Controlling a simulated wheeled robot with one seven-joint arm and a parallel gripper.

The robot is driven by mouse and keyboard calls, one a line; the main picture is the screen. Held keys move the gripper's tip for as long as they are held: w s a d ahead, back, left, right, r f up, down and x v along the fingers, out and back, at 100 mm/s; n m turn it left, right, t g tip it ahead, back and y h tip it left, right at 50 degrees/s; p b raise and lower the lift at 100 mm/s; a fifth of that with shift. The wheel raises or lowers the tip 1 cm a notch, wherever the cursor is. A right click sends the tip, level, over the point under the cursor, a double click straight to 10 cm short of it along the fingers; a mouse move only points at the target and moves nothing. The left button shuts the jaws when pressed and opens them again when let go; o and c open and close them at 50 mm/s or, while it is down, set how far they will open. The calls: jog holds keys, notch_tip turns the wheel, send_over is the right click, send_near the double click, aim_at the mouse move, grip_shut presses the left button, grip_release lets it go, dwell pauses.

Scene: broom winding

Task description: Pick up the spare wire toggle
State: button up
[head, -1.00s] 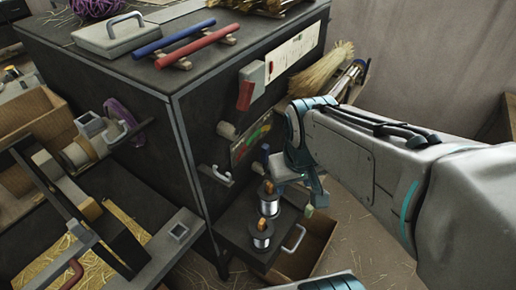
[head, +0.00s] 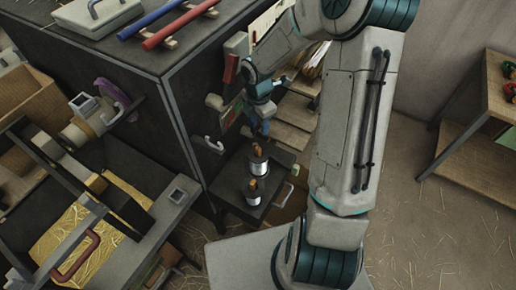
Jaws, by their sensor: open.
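My gripper (head: 264,119) is at the front of the dark cabinet, above and beside the spools, seen small and partly from behind. Its jaws are open, and I see nothing held between them. Two silver wire spools with dark and orange tops stand on a small dark shelf, a rear spool (head: 258,161) and a front spool (head: 254,191). I cannot make out which small part is the spare wire toggle; it may be hidden behind my arm or too small to tell.
The dark cabinet (head: 110,62) carries a grey case (head: 97,14) and blue and red bars on top. A hooked handle (head: 214,145) and a red-and-grey box (head: 234,55) stick out from its side. A wooden shelf unit (head: 470,135) stands right; open floor lies before it.

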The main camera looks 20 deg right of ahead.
send_over(260, 148)
jog(key=shift+n, duration=0.3)
jog(key=f, duration=0.8)
jog(key=shift+w+a, duration=0.3)
jog(key=shift+s+d+f, duration=0.1)
jog(key=shift+d+f, duration=0.05)
jog(key=shift+f, duration=1.4)
jog(key=shift+s+d+f, duration=0.1)
jog(key=shift+f, duration=1.45)
jog(key=c, duration=0.9)
